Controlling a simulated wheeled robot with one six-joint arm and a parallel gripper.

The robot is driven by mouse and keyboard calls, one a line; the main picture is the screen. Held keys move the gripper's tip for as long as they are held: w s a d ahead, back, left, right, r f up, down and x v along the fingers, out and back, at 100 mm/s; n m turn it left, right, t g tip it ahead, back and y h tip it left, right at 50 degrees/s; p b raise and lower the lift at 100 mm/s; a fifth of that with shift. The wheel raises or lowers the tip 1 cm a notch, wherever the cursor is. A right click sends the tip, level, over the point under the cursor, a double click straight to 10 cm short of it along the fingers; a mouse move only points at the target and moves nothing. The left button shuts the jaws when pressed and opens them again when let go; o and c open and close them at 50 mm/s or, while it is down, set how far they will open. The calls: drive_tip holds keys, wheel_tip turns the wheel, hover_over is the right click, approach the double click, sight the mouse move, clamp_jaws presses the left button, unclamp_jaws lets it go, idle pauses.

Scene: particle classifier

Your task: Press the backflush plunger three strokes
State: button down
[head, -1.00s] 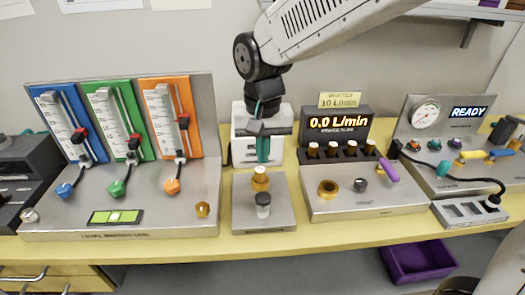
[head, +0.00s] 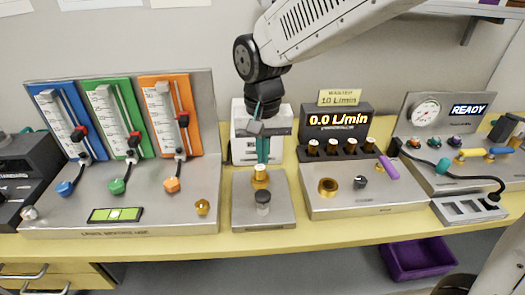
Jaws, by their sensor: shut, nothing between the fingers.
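The plunger, as I take it, is the brass post (head: 261,180) standing upright on a small grey metal plate (head: 245,215) at the middle of the bench. My gripper (head: 262,162) points straight down over this post, with its teal fingers together and nothing between them. The fingertips are at the top of the post and seem to touch it. They hide most of its pale cap, so I cannot tell exactly how far it is pressed. A dark knob with a grey top (head: 263,198) stands in front of the post on the same plate.
A white box (head: 242,148) stands close behind my gripper. To the left is a panel with blue, green and orange gauges (head: 120,120). To the right is a unit whose display (head: 337,119) reads 0.0 L/min, then a panel with a READY display (head: 468,111).

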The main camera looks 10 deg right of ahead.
sight(263, 195)
wheel_tip(263, 195, down, 11)
drive_tip(key=shift+r, duration=0.2)
idle(0.3)
wheel_tip(263, 195, down, 3)
drive_tip(key=shift+r, duration=0.15)
drive_tip(key=shift+s, duration=0.1)
wheel_tip(263, 195, up, 14)
idle(0.6)
